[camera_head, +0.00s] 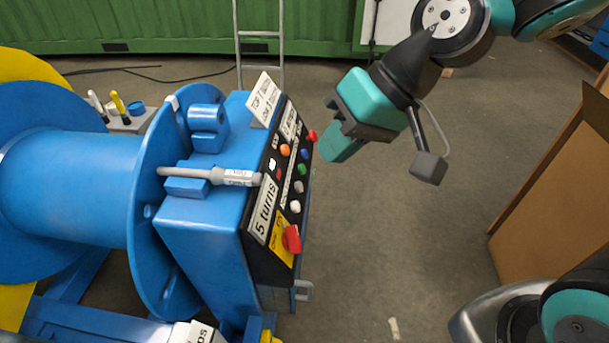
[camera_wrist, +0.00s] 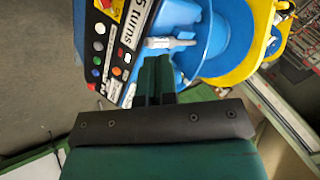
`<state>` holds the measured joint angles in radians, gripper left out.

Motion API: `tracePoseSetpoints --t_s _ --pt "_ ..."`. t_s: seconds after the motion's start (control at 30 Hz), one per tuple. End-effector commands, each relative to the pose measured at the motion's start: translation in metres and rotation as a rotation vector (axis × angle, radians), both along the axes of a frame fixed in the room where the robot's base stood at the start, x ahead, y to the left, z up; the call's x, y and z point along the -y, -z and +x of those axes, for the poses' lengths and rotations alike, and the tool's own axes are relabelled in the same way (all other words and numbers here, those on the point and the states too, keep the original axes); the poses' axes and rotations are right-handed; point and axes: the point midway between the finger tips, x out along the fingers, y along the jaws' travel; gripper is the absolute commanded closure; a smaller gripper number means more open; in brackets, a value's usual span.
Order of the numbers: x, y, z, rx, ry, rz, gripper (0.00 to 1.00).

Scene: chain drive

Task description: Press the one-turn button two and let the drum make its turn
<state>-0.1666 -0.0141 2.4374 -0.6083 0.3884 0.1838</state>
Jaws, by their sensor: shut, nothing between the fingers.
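The control panel (camera_head: 262,225) is a black sloping face on the blue machine box, with coloured buttons and a "5 turns" label. An orange button (camera_head: 285,150), a blue button (camera_head: 305,154), a green button (camera_head: 302,168) and a white button (camera_head: 295,207) show on it. I cannot read which one is button two. The blue drum (camera_head: 75,187) lies at left between flanges. My gripper (camera_head: 338,150) is shut and empty, just right of the panel's far end, apart from the buttons. In the wrist view its dark fingers (camera_wrist: 154,80) point toward the panel (camera_wrist: 127,55).
A red knob (camera_head: 291,238) sits low on the panel. A ladder (camera_head: 260,45) stands behind. A brown board (camera_head: 560,190) is at right. The floor between is clear.

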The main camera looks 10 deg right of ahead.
Motion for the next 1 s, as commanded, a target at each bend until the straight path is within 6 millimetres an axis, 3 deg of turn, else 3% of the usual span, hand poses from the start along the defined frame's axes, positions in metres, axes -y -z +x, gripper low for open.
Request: tracePoseSetpoints --t_s 0.03,0.13,0.23,0.3,0.43,0.6,0.7,1.0 --pt "-0.003 0.033 0.031 -0.024 0.097 0.072 1.0" --pt "-0.005 0.07 0.092 -0.054 0.311 0.245 1.0" --pt "0.006 0.111 0.148 -0.088 0.531 0.422 1.0" --pt "0.021 0.142 0.183 -0.114 0.689 0.547 1.0" --pt "0.058 0.199 0.233 -0.155 0.961 0.758 1.0" --pt "0.105 0.255 0.266 -0.184 1.223 0.961 1.0" --pt "0.122 0.274 0.273 -0.191 1.311 1.031 1.0" --pt "0.135 0.284 0.277 -0.192 1.37 1.078 1.0"
